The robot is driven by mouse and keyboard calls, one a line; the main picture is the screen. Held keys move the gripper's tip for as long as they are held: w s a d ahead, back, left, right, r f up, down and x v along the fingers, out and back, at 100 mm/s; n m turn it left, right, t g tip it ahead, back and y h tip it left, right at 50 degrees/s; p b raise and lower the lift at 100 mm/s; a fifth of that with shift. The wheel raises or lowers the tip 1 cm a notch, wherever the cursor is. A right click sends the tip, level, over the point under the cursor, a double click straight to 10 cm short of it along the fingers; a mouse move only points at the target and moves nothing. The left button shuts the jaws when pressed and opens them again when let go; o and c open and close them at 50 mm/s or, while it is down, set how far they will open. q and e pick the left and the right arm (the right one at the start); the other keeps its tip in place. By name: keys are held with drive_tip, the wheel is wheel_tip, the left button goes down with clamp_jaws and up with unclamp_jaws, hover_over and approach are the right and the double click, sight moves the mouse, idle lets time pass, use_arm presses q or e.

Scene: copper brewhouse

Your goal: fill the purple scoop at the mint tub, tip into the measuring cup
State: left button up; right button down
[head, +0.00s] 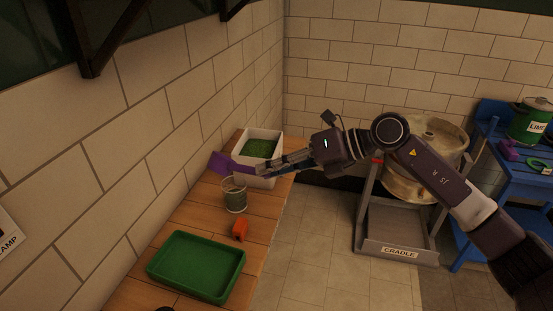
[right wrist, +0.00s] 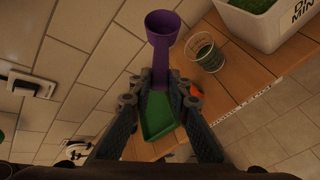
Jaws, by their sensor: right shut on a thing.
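My right gripper (head: 262,172) is shut on the handle of the purple scoop (head: 229,163) and holds it above the bench, beside the wall. In the right wrist view the scoop (right wrist: 162,32) points away from the fingers (right wrist: 161,88); I see purple inside and no green, though its full inside is not clear. The white mint tub (head: 265,134) stands at the bench's far end, full of green leaf. The clear measuring cup (head: 235,198) stands nearer, below the scoop and apart from it. It shows some green inside in the wrist view (right wrist: 206,55). My left gripper is out of view.
An orange object (head: 240,229) and an empty green tray (head: 196,266) lie on the wooden bench (head: 181,216) nearer me. The tiled wall runs close along its left. A keg (head: 423,186) on a cradle and a blue table (head: 519,166) stand right.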

drive_tip(key=shift+s+a+r+n+h+p, duration=0.25)
drive_tip(key=shift+r+n+h+p, duration=0.15)
drive_tip(key=shift+r+h, duration=0.15)
drive_tip(key=shift+s+a+n+t+h, duration=0.3)
drive_tip(key=shift+n+t+h, duration=0.35)
drive_tip(key=shift+t, duration=0.15)
drive_tip(key=shift+s+a+f+n+h+b, duration=0.15)
drive_tip(key=shift+n+h+b, duration=0.1)
drive_tip(key=shift+h+b, duration=0.15)
use_arm(q)
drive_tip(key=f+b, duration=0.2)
drive_tip(key=b, duration=0.1)
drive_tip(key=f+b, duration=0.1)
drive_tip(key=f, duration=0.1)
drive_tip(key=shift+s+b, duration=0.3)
drive_tip(key=shift+b, duration=0.05)
use_arm(e)
drive_tip(key=shift+s+a+f+n+t+h, duration=0.1)
drive_tip(key=shift+s+a+n+t+h, duration=0.1)
drive_tip(key=shift+n+t+h, duration=0.3)
drive_tip(key=shift+s+a+f+n+t+h, duration=0.15)
drive_tip(key=shift+n+t+h, duration=0.15)
drive_tip(key=shift+t+h, duration=0.3)
drive_tip(key=shift+r, duration=0.15)
